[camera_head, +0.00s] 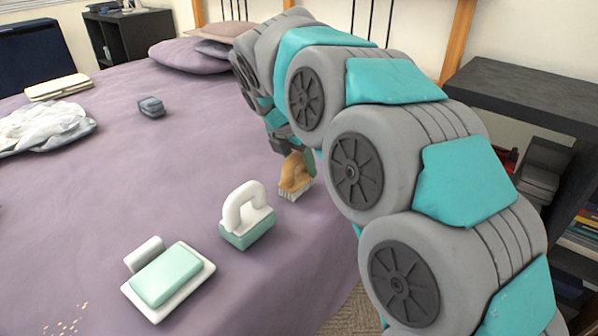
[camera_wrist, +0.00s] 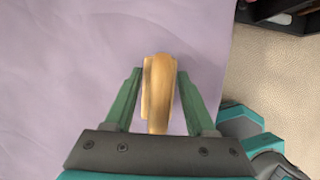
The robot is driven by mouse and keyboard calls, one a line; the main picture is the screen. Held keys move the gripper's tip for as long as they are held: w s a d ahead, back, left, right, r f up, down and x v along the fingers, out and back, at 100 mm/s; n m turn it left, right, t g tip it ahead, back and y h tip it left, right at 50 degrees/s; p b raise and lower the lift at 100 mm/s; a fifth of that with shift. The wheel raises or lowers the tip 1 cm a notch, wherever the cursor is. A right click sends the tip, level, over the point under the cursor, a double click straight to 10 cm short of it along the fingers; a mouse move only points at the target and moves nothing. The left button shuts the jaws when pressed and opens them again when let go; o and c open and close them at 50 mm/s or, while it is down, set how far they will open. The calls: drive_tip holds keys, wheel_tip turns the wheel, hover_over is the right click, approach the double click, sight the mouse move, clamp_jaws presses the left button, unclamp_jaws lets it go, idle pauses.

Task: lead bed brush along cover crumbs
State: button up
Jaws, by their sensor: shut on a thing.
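The bed brush (camera_head: 295,174) has a tan wooden body and pale bristles. It is at the right side of the purple bed cover (camera_head: 120,190), bristles down; I cannot tell whether they touch the cover. My gripper (camera_wrist: 160,92) is shut on the brush; its wooden body (camera_wrist: 158,95) shows between the green fingers in the wrist view. In the head view my arm partly hides the gripper (camera_head: 297,160). The crumbs (camera_head: 72,322) are small yellowish specks on the cover at the bottom left, far from the brush.
A white-handled scrubber with a green base (camera_head: 247,215) and a white tray with a green pad (camera_head: 170,280) lie between brush and crumbs. A crumpled white cloth (camera_head: 45,126), a small grey item (camera_head: 151,107) and pillows (camera_head: 190,56) lie farther off. A dark shelf (camera_head: 530,92) stands right.

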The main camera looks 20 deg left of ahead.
clamp_jaws()
drive_tip(key=shift+r, duration=0.1)
wheel_tip(320, 180, up, 7)
drive_tip(key=p, duration=0.8)
idle(0.4)
wheel_tip(320, 180, up, 3)
drive_tip(key=p, duration=0.3)
drive_tip(key=shift+r, duration=0.95)
